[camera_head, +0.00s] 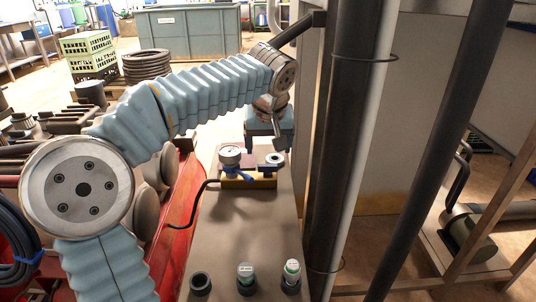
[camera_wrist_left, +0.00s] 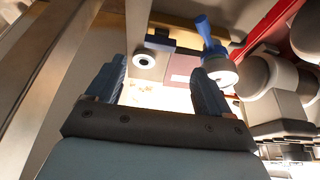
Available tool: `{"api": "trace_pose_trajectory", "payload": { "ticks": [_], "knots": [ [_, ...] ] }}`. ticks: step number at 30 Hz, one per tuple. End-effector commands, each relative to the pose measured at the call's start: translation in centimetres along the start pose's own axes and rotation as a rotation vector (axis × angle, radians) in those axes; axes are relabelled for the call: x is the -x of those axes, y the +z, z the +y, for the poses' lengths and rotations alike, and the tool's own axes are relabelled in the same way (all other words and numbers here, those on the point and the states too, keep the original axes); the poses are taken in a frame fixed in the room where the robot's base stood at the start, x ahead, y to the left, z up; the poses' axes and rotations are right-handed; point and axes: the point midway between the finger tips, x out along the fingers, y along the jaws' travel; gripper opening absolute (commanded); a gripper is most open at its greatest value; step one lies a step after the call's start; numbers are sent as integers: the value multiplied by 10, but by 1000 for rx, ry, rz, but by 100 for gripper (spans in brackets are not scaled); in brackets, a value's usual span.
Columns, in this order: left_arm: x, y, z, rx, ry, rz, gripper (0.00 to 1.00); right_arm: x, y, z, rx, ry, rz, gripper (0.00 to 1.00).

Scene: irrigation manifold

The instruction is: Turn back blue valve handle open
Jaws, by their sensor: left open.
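A small manifold block (camera_head: 248,182) sits on the grey bench with a round white gauge (camera_head: 230,154) on its left. A blue valve handle (camera_head: 236,173) is just in front of the gauge. A second small blue part (camera_head: 268,167) is at the right, below a pale ring fitting (camera_head: 274,158). Which one is the back handle is hard to tell. My right gripper is not in view.
Dark vertical posts (camera_head: 345,130) stand close on the right of the bench (camera_head: 240,240). Several capped fittings (camera_head: 246,278) stand at the bench's front. A black hose (camera_head: 190,215) runs off the left side, over a red frame (camera_head: 195,190). The middle of the bench is clear.

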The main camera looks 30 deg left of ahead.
Motion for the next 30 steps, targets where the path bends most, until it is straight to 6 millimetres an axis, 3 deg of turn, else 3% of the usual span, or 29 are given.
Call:
{"api": "trace_pose_trajectory", "payload": {
  "ticks": [3,9,30],
  "knots": [
    [29,-1,1,-1,3,3,81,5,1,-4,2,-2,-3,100],
    [54,0,0,-1,1,1,81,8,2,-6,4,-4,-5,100],
    [57,0,0,0,0,0,81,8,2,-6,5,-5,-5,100]
  ]
}}
